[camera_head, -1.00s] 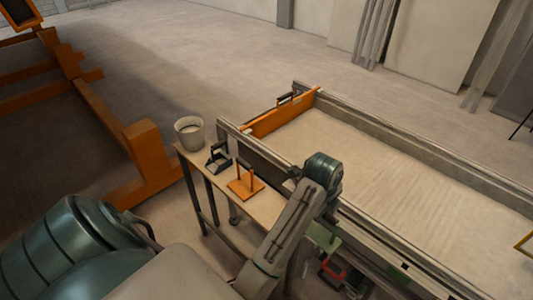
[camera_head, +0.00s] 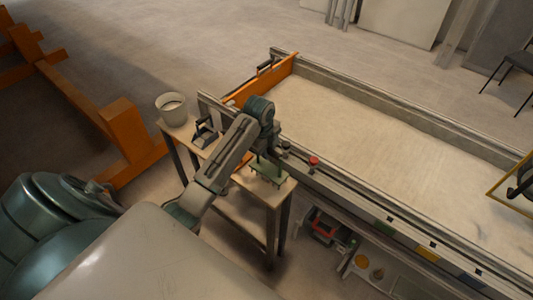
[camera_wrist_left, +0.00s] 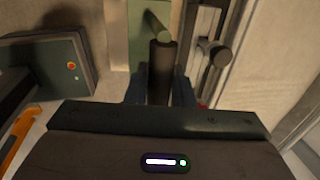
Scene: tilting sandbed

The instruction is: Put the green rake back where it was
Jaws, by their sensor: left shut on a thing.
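The green rake (camera_head: 268,171) is at the near right end of the small wooden table, beside the sandbed. My left gripper (camera_head: 263,149) is above it and shut on its upright handle. In the left wrist view the dark handle (camera_wrist_left: 162,70) stands between the fingers, with the green plate (camera_wrist_left: 142,45) beyond. I cannot tell whether the rake touches the table top. My right gripper is not in view.
The small table (camera_head: 274,191) also holds a white bucket (camera_head: 172,108) and a dark-handled tool (camera_head: 205,132). An orange tool (camera_head: 238,166) is mostly hidden behind my left arm. The sandbed (camera_head: 370,135) lies right, with a red button (camera_head: 314,161) on its near rail.

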